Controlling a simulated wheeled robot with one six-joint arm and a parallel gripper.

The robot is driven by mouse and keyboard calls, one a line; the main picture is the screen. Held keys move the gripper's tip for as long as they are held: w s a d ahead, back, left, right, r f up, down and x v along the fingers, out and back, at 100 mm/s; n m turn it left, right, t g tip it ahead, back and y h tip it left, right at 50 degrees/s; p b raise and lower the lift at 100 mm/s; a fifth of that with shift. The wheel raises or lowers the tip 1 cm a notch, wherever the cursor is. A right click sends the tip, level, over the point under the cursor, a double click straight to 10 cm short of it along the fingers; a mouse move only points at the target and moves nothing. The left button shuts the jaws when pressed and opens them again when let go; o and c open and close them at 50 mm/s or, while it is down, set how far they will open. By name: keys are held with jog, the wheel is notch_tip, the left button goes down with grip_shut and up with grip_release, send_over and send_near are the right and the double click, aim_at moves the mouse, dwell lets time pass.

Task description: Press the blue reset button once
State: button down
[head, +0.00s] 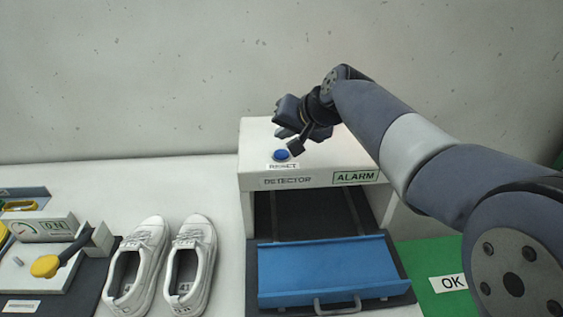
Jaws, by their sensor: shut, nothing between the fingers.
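The blue reset button (281,155) sits on top of the white detector box (255,180), near its front edge and above a "RESET" label. My gripper (291,139) is shut and empty, over the top of the detector, just behind and above the button in the picture. Whether a fingertip touches the button or hovers over it, I cannot tell. The "ALARM" panel (356,177) is on the detector's front, right of the "DETECTOR" lettering.
A blue tray (325,270) with a handle lies at the detector's opening. White shoes (190,265) stand to its left. A gauge device (45,228) with a yellow-knobbed lever (46,266) is at far left. A green "OK" mat (425,260) lies right, partly behind my arm.

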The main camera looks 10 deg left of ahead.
aim_at(277, 150)
jog(key=shift+f+b, duration=0.5)
jog(key=shift+f, duration=0.6)
dwell(1.1)
jog(key=shift+f+b, duration=0.35)
jog(key=shift+f, duration=0.05)
jog(key=shift+f+b, duration=0.5)
jog(key=shift+f, duration=0.05)
dwell(0.5)
jog(key=shift+r, duration=0.1)
jog(key=shift+r+p, duration=0.8)
jog(key=shift+r, duration=0.05)
jog(key=shift+r, duration=0.15)
notch_tip(277, 150, up, 5)
jog(key=p, duration=0.4)
